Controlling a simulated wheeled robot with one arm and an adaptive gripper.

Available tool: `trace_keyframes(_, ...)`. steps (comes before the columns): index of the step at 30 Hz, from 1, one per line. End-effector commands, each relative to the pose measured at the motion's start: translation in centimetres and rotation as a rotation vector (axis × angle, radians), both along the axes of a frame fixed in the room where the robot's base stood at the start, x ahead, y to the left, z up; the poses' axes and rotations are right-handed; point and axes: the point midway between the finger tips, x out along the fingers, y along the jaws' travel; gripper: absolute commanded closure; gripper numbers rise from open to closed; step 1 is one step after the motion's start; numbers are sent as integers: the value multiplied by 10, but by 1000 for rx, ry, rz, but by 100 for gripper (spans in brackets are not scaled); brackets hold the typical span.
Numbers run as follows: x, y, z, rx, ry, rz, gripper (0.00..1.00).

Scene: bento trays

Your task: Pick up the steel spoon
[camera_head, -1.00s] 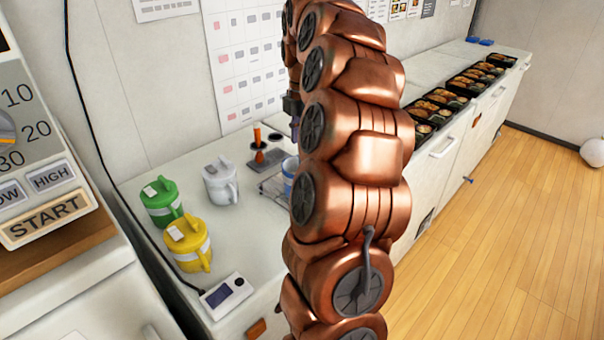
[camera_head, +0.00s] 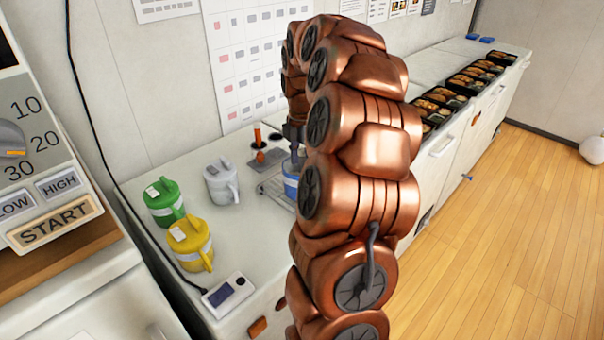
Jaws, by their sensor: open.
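I cannot make out a steel spoon in this view. A blue and white cup (camera_head: 291,186) stands on a wire-like rack (camera_head: 270,188) on the counter, partly hidden behind my arm. My gripper (camera_head: 294,160) shows only in part as a dark shape just above the cup, pointing down. Its jaws are open; I see nothing held. My copper-coloured arm covers the area right of the cup, so whatever lies there is hidden.
Green (camera_head: 164,202), yellow (camera_head: 190,246) and white (camera_head: 221,182) lidded jugs stand left of the rack. An orange-handled tool (camera_head: 258,138) is behind it. A small display device (camera_head: 229,295) sits at the counter's front. Bento trays (camera_head: 440,99) line the counter at right.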

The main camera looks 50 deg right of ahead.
Motion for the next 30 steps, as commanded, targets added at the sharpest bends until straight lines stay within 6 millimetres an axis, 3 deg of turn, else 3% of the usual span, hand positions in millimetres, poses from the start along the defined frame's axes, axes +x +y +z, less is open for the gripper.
trace_keyframes(2,0,0,0,0,0,0,50)
trace_keyframes(17,0,0,0,0,0,0,100)
trace_keyframes(30,0,0,3,0,-1,0,100)
